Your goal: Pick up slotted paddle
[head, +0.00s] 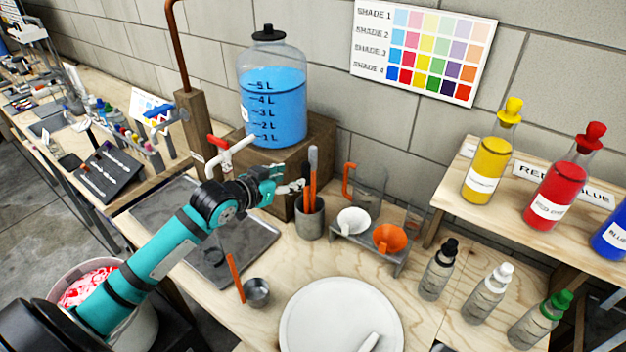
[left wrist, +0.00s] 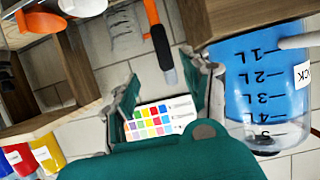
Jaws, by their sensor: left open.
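A grey cup (head: 309,218) stands on the wooden bench and holds upright tools with orange shafts. One tool, likely the slotted paddle (head: 313,158), has a grey upper end; its slots cannot be made out. In the left wrist view an orange tool with a dark grey end (left wrist: 162,47) points toward the gap between my fingers. My left gripper (head: 296,187) is open beside the tools, just above the cup's rim. In the left wrist view its fingers (left wrist: 164,88) are spread, with nothing clearly held. My right gripper is not in view.
A large blue-liquid jar (head: 273,95) on a wooden block (head: 300,143) stands close behind my gripper. A rack (head: 372,250) with a white and an orange funnel is right of the cup. A round white plate (head: 340,315) and small metal cup (head: 257,292) lie in front.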

